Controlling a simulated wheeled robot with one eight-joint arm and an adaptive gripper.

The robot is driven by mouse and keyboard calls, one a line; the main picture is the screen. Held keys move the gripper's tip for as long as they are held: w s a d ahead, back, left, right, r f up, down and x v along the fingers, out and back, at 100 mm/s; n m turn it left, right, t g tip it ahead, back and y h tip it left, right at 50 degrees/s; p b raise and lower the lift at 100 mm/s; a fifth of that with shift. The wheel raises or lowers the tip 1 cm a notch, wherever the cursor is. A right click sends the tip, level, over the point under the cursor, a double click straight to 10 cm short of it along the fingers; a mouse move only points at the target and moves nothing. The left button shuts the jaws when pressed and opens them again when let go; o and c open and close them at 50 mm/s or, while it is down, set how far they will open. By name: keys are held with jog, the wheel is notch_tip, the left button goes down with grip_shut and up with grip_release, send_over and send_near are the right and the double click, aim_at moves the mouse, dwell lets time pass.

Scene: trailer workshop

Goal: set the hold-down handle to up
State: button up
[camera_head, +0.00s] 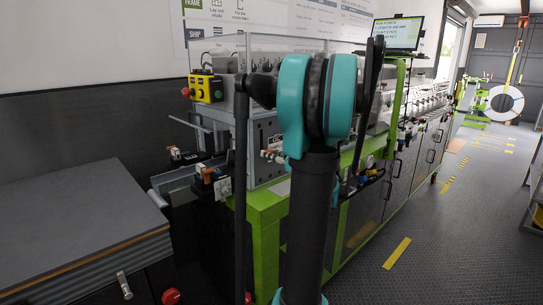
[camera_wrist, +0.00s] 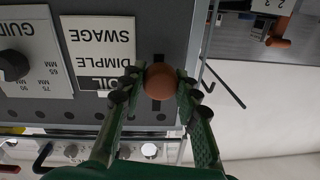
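In the wrist view an orange-brown ball knob (camera_wrist: 160,82) stands at a dark slot in a grey panel (camera_wrist: 190,20). The green fingers of my gripper (camera_wrist: 161,76) lie close against both its sides, and the gripper looks shut on it. Upside-down lettering beside it reads SWAGE, DIMPLE and COIL, the last partly covered. No label naming a hold-down shows, so I cannot tell whether this knob is the hold-down handle. In the head view my arm hides the gripper and the knob.
A black dial (camera_wrist: 14,66) sits on a guide plate left of the fingers. Another orange handle (camera_wrist: 278,42) shows at upper right. In the head view the green-framed machine (camera_head: 262,215) has a yellow button box (camera_head: 206,88); a grey sheet stack (camera_head: 75,225) stands left.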

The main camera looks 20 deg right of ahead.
grip_shut()
jog(key=shift+r, duration=3.5)
jog(key=o, duration=0.7)
grip_release()
jog(key=shift+s, duration=0.1)
jog(key=v, duration=1.2)
